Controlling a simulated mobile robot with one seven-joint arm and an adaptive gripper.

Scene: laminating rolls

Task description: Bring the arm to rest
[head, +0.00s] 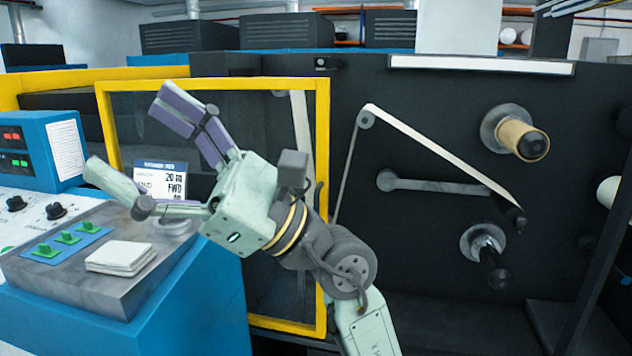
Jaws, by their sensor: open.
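My gripper (132,140) is open and empty. Its two fingers are spread wide, one pointing up and the other pointing left. It hangs in front of the yellow-framed window (322,200) and above the right part of the control console (60,290). The lower finger appears over the console's back edge in the picture; I cannot tell how far above the surface it is. My arm reaches up from the bottom middle and bends left.
The console bears green switches (68,237), black knobs (56,211) and a white pad (120,257). The dark machine face on the right has a brown-cored roll spindle (522,138), a lower bare spindle (484,245) and a pale web (440,150). Room before the dark face looks clear.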

